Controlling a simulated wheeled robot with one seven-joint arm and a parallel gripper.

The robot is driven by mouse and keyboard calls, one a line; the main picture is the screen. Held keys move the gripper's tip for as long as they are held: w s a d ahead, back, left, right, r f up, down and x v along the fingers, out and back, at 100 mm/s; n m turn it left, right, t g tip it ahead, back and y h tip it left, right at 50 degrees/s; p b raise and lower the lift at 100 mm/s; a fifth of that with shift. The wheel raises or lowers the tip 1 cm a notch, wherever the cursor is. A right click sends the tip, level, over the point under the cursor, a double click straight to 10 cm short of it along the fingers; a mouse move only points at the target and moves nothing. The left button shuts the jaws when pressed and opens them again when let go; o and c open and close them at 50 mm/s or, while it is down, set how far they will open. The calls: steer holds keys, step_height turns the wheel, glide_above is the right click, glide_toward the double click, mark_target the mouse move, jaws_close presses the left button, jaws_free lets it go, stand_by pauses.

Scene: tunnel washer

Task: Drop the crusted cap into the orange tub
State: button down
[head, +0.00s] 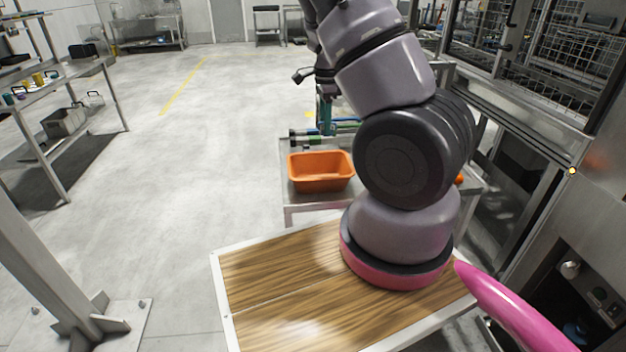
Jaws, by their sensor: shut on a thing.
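The orange tub (321,184) stands upright on the metal table beyond my wooden deck. Its open top faces up, and I see nothing inside it. My arm rises in front of the table and bends away at the top of the picture. My gripper (325,124) shows small and partly hidden behind the arm, above the back of that table and beyond the tub. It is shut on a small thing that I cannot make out. I cannot pick out the crusted cap anywhere in this view.
Dark and green rod-like parts (303,138) lie at the table's back. A small orange thing (460,180) shows right of my arm. A caged machine (545,60) stands at right, and a shelf rack (85,75) at left. The floor (170,170) between is clear.

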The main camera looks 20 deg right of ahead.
steer(key=shift+s+a+f, duration=0.2)
steer(key=shift+s, duration=0.05)
steer(key=shift+f, duration=2.9)
steer(key=shift+c, duration=1.6)
jaws_free()
steer(key=shift+r, duration=0.1)
step_height(320, 180, up, 11)
steer(key=shift+f, duration=0.15)
